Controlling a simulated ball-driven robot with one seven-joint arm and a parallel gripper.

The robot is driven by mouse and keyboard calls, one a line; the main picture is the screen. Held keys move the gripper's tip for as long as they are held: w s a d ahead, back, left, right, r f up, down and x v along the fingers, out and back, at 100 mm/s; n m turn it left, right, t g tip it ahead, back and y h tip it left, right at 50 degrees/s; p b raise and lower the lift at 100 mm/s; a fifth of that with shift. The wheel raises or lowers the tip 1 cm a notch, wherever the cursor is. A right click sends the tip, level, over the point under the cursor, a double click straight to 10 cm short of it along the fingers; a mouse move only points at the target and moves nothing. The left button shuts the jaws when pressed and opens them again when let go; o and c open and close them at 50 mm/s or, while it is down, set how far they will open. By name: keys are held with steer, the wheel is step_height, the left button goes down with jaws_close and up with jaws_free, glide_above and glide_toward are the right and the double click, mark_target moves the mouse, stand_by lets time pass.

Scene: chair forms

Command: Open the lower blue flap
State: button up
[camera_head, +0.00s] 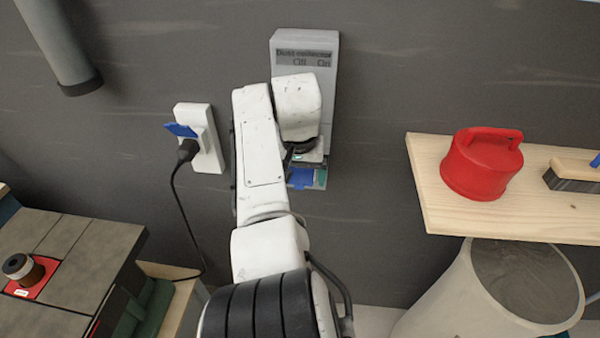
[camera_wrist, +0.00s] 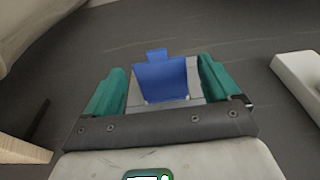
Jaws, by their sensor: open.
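The lower blue flap (camera_head: 301,179) is at the bottom of the grey box (camera_head: 288,42) on the wall, partly covered by my gripper in the head view. In the wrist view the blue flap (camera_wrist: 160,78) is a flat blue panel with a small tab, on a light plate. My gripper (camera_head: 308,170) is at the bottom of the box. Its two green fingers are open, one on each side of the flap, and the gripper also shows in the wrist view (camera_wrist: 161,90). I cannot tell whether either finger touches the flap.
A white wall socket (camera_head: 208,145) with a raised blue flap (camera_head: 181,130) and a black plug (camera_head: 187,150) is to the left; its cord hangs down. A wooden shelf (camera_head: 440,195) with a red lid (camera_head: 482,163) is to the right, above a pale bucket (camera_head: 450,300).

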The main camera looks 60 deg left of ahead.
step_height(320, 180, up, 11)
steer(key=s+d+b, duration=0.1)
steer(key=shift+d+f, duration=0.2)
steer(key=shift+s, duration=0.1)
